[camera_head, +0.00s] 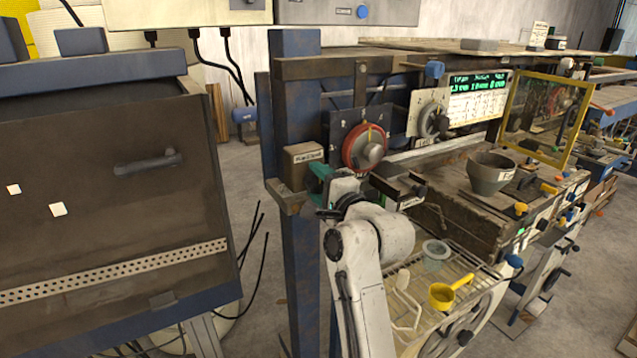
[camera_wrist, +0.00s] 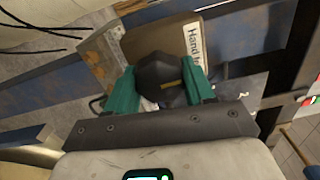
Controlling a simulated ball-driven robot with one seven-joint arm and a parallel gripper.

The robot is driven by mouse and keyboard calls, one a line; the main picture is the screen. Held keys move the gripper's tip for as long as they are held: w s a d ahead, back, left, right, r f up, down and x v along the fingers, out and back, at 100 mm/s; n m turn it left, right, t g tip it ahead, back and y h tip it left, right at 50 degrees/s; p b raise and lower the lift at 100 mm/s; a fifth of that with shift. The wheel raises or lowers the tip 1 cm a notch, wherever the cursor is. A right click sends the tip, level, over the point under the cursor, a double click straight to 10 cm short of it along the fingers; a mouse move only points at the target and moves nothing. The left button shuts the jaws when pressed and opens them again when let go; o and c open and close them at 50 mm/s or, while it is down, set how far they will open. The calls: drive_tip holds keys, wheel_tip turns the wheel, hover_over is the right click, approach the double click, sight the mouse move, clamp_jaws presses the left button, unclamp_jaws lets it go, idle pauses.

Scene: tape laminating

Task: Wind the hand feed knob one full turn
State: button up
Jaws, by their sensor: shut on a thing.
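The hand feed knob (camera_wrist: 158,78) is dark and faceted, with a yellow mark, and sits in front of a brown box with a label reading "Hand f…" in the wrist view. My gripper (camera_wrist: 160,88) has its two green fingers on either side of the knob, shut on it. In the head view my gripper (camera_head: 322,185) reaches the small box labelled as hand feed (camera_head: 304,158) on the blue post. The knob itself is hidden there behind my gripper and arm.
A red-rimmed dial (camera_head: 365,148) sits just above and right of my gripper. A dark cabinet (camera_head: 100,190) with a handle fills the left.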

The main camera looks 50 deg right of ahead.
drive_tip(key=shift+f+m, duration=0.1)
drive_tip(key=shift+m, duration=0.2)
drive_tip(key=o, duration=1)
drive_tip(key=shift+s, duration=0.1)
drive_tip(key=b+v, duration=0.2)
drive_tip(key=v, duration=0.8)
drive_tip(key=shift+s+b, duration=0.3)
drive_tip(key=shift+b, duration=0.1)
